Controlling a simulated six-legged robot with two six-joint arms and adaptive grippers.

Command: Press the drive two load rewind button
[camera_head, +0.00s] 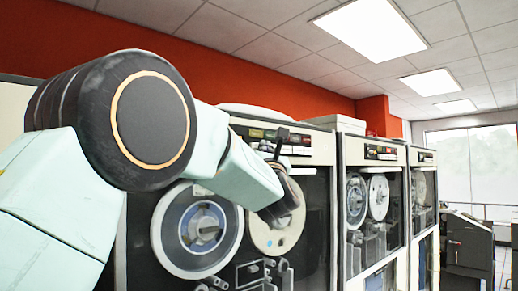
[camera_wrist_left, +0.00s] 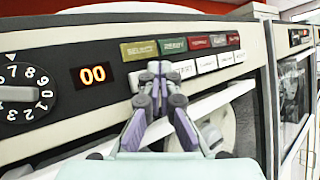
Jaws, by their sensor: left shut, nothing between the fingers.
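The nearest tape drive (camera_head: 318,190) has a control panel along its top. In the left wrist view this panel (camera_wrist_left: 65,60) has a row of white buttons (camera_wrist_left: 207,64) under coloured lamps (camera_wrist_left: 173,44). The button just right of my fingertips seems to read RESET (camera_wrist_left: 183,70); the left end of the row is hidden behind the fingers. I cannot read a load rewind label or tell which drive is number two. My left gripper (camera_wrist_left: 160,72) is shut and empty, its tips in front of the panel's left buttons. Contact cannot be told. It also shows in the head view (camera_head: 274,146).
Another tape drive (camera_head: 375,153) and a third (camera_head: 425,157) stand farther right in the row. The left wrist view shows a numbered dial (camera_wrist_left: 20,94) and an orange 00 display (camera_wrist_left: 93,74) on the near panel. A dark machine (camera_head: 466,245) stands at far right.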

